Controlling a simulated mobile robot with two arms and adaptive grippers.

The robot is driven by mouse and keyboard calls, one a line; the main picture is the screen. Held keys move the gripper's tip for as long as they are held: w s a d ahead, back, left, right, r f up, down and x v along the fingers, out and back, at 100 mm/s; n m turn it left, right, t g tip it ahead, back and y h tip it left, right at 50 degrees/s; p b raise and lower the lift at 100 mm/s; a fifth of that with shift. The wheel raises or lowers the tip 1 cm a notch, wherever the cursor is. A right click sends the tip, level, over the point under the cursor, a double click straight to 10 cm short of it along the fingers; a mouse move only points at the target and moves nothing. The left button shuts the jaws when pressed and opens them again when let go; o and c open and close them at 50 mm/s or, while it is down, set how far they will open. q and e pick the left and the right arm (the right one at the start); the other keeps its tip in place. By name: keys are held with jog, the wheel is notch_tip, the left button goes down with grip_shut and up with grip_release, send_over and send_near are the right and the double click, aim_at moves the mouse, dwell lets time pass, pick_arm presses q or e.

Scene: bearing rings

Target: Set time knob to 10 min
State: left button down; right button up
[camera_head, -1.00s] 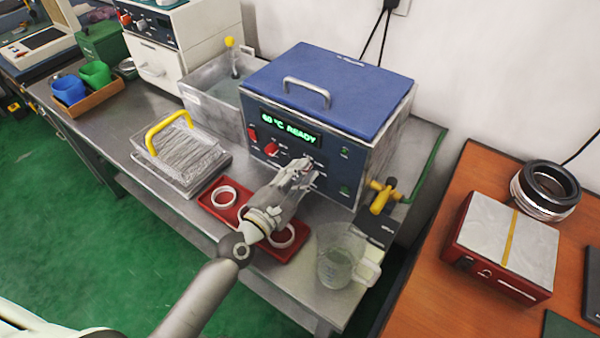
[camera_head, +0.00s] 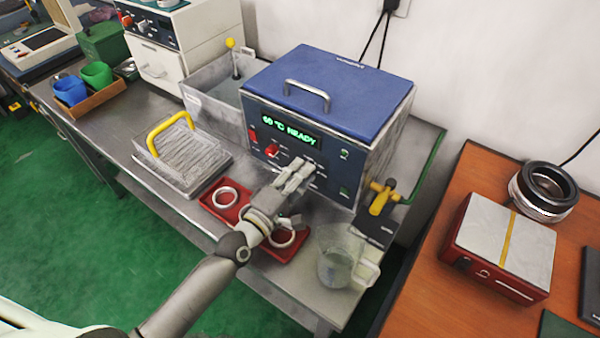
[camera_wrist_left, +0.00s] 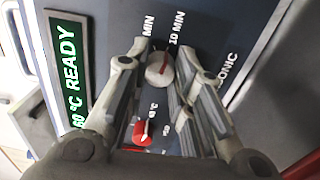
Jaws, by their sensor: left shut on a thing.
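The blue ultrasonic cleaner (camera_head: 340,130) stands on the metal bench, its green display reading "60 °C READY". In the left wrist view, the grey round time knob (camera_wrist_left: 158,72) with a red pointer line sits on the front panel, near the labels "MIN" and "10 MIN". The pointer lies close to the "10 MIN" label; its exact alignment is unclear. My left gripper (camera_head: 298,172) reaches the panel, and in the wrist view its fingers (camera_wrist_left: 162,56) are shut on the knob from both sides. In the head view the gripper hides the knob. My right gripper is out of view.
A red knob (camera_wrist_left: 142,132) sits beside the time knob on the panel. A glass beaker (camera_head: 338,262) and a yellow-handled valve (camera_head: 382,197) stand at right. A yellow-handled basket (camera_head: 190,160) is at left.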

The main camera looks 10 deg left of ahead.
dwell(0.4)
pick_arm(q)
jog(key=c, duration=1.2)
grip_release()
jog(key=shift+s, duration=0.1)
jog(key=v, duration=1.2)
